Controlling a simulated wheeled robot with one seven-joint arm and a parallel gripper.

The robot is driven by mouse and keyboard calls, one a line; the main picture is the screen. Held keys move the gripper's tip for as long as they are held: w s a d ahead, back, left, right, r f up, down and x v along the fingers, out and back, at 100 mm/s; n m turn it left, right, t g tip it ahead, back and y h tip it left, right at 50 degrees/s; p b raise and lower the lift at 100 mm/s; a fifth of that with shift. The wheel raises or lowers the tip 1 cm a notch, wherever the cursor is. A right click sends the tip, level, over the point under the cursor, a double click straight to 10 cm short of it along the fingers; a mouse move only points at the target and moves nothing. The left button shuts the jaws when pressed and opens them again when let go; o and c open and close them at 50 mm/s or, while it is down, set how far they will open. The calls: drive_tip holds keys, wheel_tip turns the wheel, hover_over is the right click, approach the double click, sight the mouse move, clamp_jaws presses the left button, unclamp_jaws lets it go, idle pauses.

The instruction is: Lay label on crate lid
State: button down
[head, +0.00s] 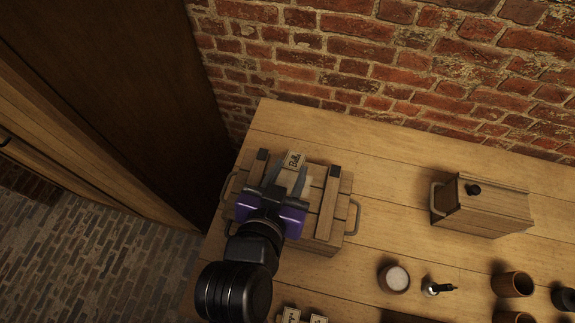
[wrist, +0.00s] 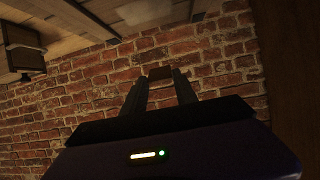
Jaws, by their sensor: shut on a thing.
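A small pale label (head: 293,158) with dark writing shows at the tips of my gripper (head: 287,178) in the head view. My gripper is shut on the label, above the wooden crate lid (head: 330,203). In the wrist view the two dark fingers (wrist: 160,82) close on a small brown piece (wrist: 160,72), which appears to be the label's shaded side. The lid has raised cross slats, and my gripper and wrist hide its middle. I cannot tell whether the label touches the lid.
A wooden box (head: 487,212) with a black knob stands to the right. A jar with pale contents (head: 394,279), a small metal item (head: 436,288) and brown cups (head: 513,284) stand near the front. Two pale labelled pieces (head: 290,315) show at the bottom edge. A brick wall (head: 400,70) rises behind.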

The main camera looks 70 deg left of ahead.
drive_tip(key=shift+f, duration=0.1)
drive_tip(key=shift+f+b, duration=3.85)
drive_tip(key=shift+f, duration=0.4)
drive_tip(key=c, duration=0.9)
unclamp_jaws()
drive_tip(key=b+v, duration=0.1)
drive_tip(key=v, duration=0.6)
drive_tip(key=shift+s+d+r, duration=0.2)
drive_tip(key=shift+r, duration=0.1)
